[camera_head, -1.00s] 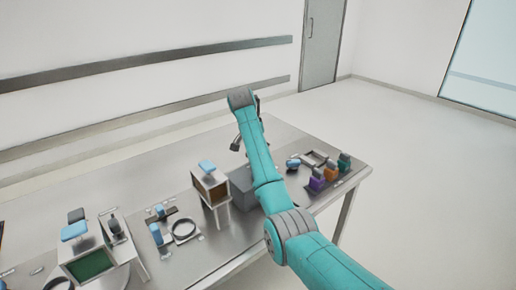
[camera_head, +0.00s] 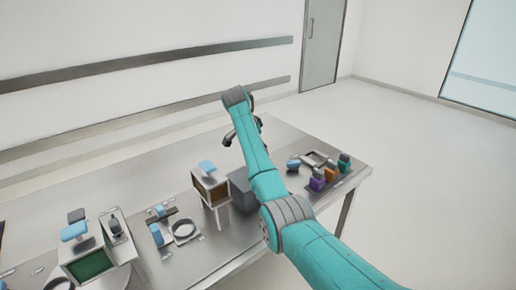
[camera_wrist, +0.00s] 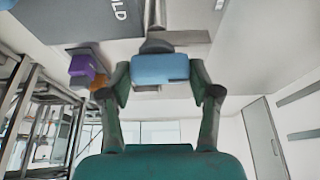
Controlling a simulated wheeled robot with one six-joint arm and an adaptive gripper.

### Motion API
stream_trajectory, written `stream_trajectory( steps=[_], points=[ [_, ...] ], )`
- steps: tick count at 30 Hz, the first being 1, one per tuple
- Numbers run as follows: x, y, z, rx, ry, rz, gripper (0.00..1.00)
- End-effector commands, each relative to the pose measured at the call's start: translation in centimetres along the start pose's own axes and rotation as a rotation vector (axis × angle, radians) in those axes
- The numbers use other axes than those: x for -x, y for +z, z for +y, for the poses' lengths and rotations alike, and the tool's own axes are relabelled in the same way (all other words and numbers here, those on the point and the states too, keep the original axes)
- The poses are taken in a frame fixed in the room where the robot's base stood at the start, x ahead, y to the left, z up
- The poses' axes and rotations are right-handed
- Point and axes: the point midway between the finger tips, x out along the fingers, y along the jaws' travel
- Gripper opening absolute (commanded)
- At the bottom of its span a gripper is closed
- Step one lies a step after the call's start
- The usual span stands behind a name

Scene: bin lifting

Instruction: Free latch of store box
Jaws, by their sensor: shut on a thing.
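My gripper (camera_wrist: 160,72) is shut on a blue block (camera_wrist: 160,67) in the wrist view, with one finger at each side of it. The block joins a dark grey piece and a metal bar above it in the picture. In the head view my gripper (camera_head: 229,138) shows as a small dark shape beyond my teal arm, over the far part of the table. A grey box (camera_head: 240,190) stands on the table, partly hidden behind my arm. I cannot tell which piece is the store box latch.
The steel table (camera_head: 150,170) holds a box with a blue top piece (camera_head: 208,166), a ring fixture (camera_head: 185,230), and a green-screened unit (camera_head: 90,264). Purple, orange and green pieces (camera_head: 331,173) stand at the right. Floor right of the table is clear.

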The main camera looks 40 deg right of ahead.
Motion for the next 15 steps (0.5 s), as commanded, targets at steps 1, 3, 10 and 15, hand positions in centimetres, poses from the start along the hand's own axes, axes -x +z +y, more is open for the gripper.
stream_trajectory(
  steps=[1, 3, 10, 15],
  points=[
    [-0.06, 0.09, 0.01, 0.0, 0.001, -0.001, 0.28],
    [-0.06, 0.09, 0.01, 0.0, 0.001, -0.001, 0.28],
    [-0.04, 0.06, 0.0, 0.0, 0.0, -0.001, 0.88],
    [-0.02, 0.03, 0.0, 0.0, 0.0, 0.0, 0.88]
  ],
)
